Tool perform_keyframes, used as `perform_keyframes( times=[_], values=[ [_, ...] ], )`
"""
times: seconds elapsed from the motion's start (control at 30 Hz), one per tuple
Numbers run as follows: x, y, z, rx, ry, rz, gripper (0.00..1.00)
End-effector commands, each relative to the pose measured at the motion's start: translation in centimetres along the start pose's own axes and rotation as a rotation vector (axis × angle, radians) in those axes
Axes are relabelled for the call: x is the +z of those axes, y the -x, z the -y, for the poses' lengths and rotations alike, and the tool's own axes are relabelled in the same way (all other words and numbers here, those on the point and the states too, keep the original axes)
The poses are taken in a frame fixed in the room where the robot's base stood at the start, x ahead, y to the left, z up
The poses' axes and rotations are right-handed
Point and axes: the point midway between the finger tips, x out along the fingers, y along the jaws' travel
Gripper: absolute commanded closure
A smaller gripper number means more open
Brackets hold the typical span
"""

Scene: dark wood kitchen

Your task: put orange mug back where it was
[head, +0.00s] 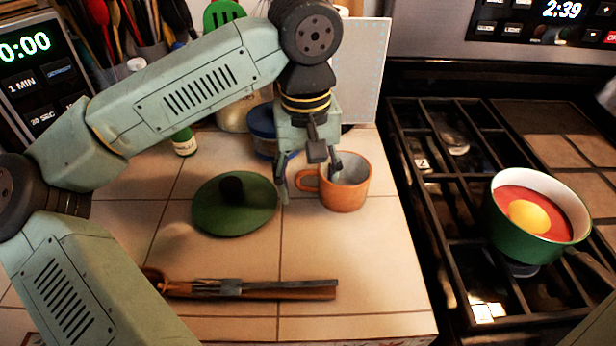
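The orange mug (347,190) stands upright on the tiled counter, right of the green lid, with its handle toward the left. My gripper (309,184) is just above and left of the mug, pointing down with its fingers spread. One finger is left of the handle and the other appears over or inside the mug's opening. I cannot tell whether either finger touches the mug. The gripper partly covers the mug's rim.
A green lid (235,205) with a dark knob lies left of the mug. Wooden tongs (245,289) lie in front. A white board (362,75) and a blue container (264,130) stand behind.

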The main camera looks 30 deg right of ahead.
Motion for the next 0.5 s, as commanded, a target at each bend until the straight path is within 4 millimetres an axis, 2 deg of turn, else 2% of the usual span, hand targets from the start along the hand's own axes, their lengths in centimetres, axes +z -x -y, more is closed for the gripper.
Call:
perform_keyframes(
  times=[0.37, 0.5],
  values=[
    [0.0, 0.6, 0.0, 0.0, 0.0, -0.001, 0.43],
    [-0.1, 2.6, 0.0, 0.0, 0.002, -0.003, 0.43]
  ],
)
